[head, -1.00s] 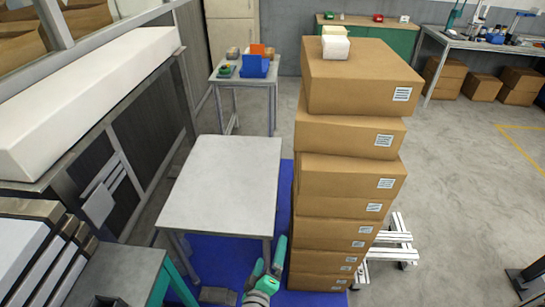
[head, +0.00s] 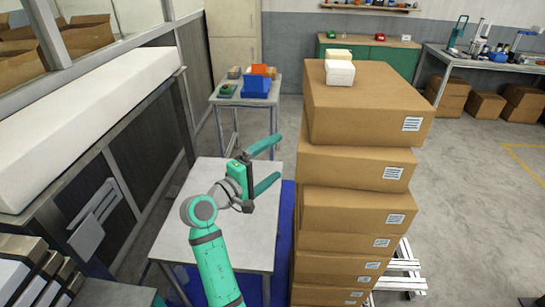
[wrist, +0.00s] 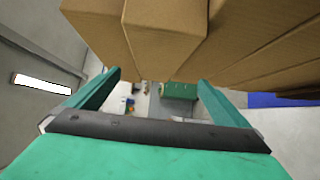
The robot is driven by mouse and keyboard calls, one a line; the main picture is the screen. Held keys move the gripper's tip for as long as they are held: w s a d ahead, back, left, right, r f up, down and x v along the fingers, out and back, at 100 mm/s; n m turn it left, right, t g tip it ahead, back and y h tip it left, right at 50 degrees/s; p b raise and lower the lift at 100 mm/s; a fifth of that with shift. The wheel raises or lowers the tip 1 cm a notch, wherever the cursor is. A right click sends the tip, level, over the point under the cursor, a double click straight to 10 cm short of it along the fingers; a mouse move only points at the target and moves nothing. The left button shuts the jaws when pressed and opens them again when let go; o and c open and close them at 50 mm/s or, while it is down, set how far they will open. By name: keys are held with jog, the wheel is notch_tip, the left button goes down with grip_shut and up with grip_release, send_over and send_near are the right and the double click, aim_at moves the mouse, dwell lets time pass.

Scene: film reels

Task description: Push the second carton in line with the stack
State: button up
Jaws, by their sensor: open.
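A tall stack of brown cartons stands right of centre in the head view. The top carton (head: 365,115) is the largest. The second carton (head: 355,172) lies under it, and its edges do not line up evenly with the carton below (head: 355,213). My gripper (head: 275,166) is open and empty. Its two fingers point right, toward the left side of the stack, at about the second carton's height in the picture. A gap shows between fingertips and cartons. In the wrist view, cartons (wrist: 165,35) fill the top, beyond the open fingers.
White and cream blocks (head: 340,72) sit on the top carton. A grey table (head: 180,240) stands under my arm, left of the stack. A small table (head: 228,99) with coloured bins is behind. White slats (head: 402,275) show at the lower right. Open floor lies right.

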jog(key=shift+r, duration=0.2)
jog(key=shift+w, duration=0.1)
jog(key=x, duration=1)
jog(key=shift+w+d, duration=0.25)
jog(key=shift+d, duration=0.1)
jog(key=shift+c, duration=0.4)
jog(key=c, duration=1.5)
